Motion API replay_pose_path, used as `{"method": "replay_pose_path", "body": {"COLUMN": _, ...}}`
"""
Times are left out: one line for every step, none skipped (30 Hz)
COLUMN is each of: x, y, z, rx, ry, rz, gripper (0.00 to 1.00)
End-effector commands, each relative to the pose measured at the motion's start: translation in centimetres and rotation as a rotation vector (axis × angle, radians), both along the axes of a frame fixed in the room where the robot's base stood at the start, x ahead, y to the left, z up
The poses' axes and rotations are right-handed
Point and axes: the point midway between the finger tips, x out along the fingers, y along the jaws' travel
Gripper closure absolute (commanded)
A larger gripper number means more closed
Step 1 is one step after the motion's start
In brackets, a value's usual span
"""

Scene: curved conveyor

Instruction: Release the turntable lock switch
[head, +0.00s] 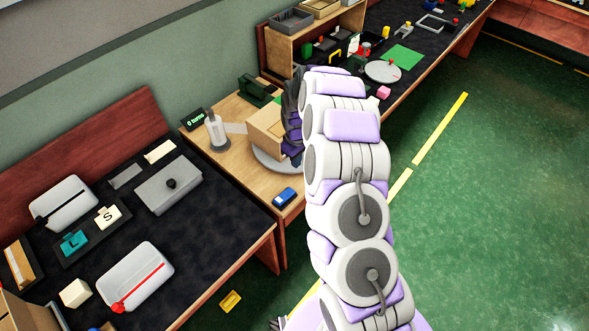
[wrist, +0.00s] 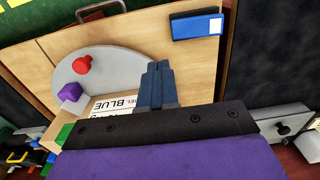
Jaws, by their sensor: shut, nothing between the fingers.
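The turntable, a round grey disc (head: 268,163), sits on the wooden bench under a cardboard box (head: 265,128). In the wrist view the disc (wrist: 67,70) carries a red knob (wrist: 82,64) and a purple block (wrist: 70,93). I cannot tell for certain whether the red knob is the lock switch. My gripper (wrist: 156,66) is shut and empty, with its dark blue fingers together. It is over the bench, right of the knob, in front of a white label reading "BLUE" (wrist: 118,104). In the head view my arm hides the fingertips and part of the disc.
A blue device (head: 285,197) lies near the bench's front edge; it also shows in the wrist view (wrist: 197,24). A scale (head: 217,132) stands left of the box. A dark bench (head: 205,225) with grey cases adjoins on the left. Green floor to the right is clear.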

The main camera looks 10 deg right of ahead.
Motion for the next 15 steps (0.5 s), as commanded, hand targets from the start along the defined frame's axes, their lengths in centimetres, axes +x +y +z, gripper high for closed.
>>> {"method": "replay_pose_path", "body": {"x": 0.2, "y": -0.2, "z": 1.3, "rx": -0.001, "ry": -0.002, "rz": -0.001, "gripper": 1.00}}
{"method": "replay_pose_path", "body": {"x": 0.3, "y": -0.2, "z": 1.9, "rx": -0.001, "ry": 0.000, "rz": -0.001, "gripper": 1.00}}
{"method": "replay_pose_path", "body": {"x": 0.4, "y": -0.3, "z": 2.6, "rx": -0.002, "ry": 0.000, "rz": -0.001, "gripper": 1.00}}
{"method": "replay_pose_path", "body": {"x": 0.5, "y": -0.4, "z": 3.0, "rx": -0.003, "ry": -0.001, "rz": -0.001, "gripper": 1.00}}
{"method": "replay_pose_path", "body": {"x": 0.6, "y": -0.4, "z": 3.4, "rx": -0.002, "ry": -0.002, "rz": -0.001, "gripper": 1.00}}
{"method": "replay_pose_path", "body": {"x": 0.7, "y": -0.5, "z": 3.9, "rx": -0.002, "ry": -0.002, "rz": -0.001, "gripper": 1.00}}
{"method": "replay_pose_path", "body": {"x": 0.7, "y": -0.6, "z": 4.2, "rx": -0.002, "ry": -0.003, "rz": 0.000, "gripper": 1.00}}
{"method": "replay_pose_path", "body": {"x": 0.7, "y": -0.7, "z": 4.4, "rx": -0.001, "ry": -0.002, "rz": 0.000, "gripper": 1.00}}
{"method": "replay_pose_path", "body": {"x": 0.7, "y": -0.8, "z": 4.6, "rx": -0.001, "ry": -0.001, "rz": 0.000, "gripper": 1.00}}
{"method": "replay_pose_path", "body": {"x": 0.7, "y": -0.9, "z": 4.7, "rx": 0.000, "ry": 0.000, "rz": 0.001, "gripper": 1.00}}
{"method": "replay_pose_path", "body": {"x": 0.7, "y": -0.9, "z": 4.7, "rx": -0.001, "ry": 0.001, "rz": 0.001, "gripper": 1.00}}
{"method": "replay_pose_path", "body": {"x": 0.6, "y": -0.9, "z": 4.7, "rx": 0.000, "ry": 0.001, "rz": 0.001, "gripper": 1.00}}
{"method": "replay_pose_path", "body": {"x": 0.6, "y": -0.9, "z": 4.7, "rx": 0.000, "ry": 0.001, "rz": 0.001, "gripper": 1.00}}
{"method": "replay_pose_path", "body": {"x": 0.6, "y": -1.0, "z": 4.7, "rx": 0.001, "ry": 0.002, "rz": 0.001, "gripper": 1.00}}
{"method": "replay_pose_path", "body": {"x": 0.6, "y": -1.0, "z": 4.6, "rx": 0.002, "ry": 0.003, "rz": 0.000, "gripper": 1.00}}
